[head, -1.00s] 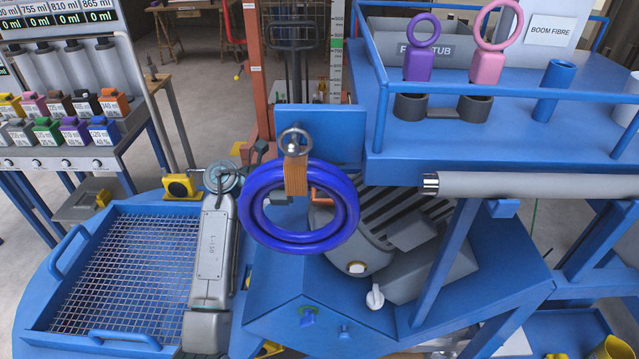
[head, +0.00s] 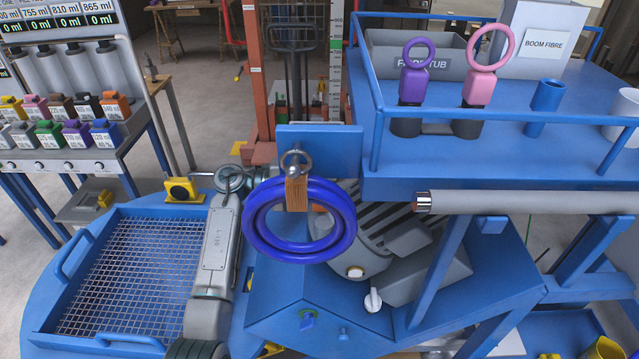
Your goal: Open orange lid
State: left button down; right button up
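A small orange block-shaped lid (head: 117,106) sits at the right end of the upper row of coloured dispensers on the left. A white label is on the front of its dispenser. It looks shut. The fingers of my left gripper cannot be made out there. My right gripper is not in view.
Other coloured lids, such as the blue one (head: 103,132), crowd around the orange one. A blue mesh tray (head: 78,232) lies in front. The blue ring wheel (head: 252,225) and a blue railed shelf (head: 480,160) stand to the right.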

pick_arm(q)
jog(key=shift+r, duration=0.15)
jog(key=c, duration=1.5)
grip_release()
jog(key=shift+s+a+f, duration=0.1)
jog(key=shift+f, duration=0.2)
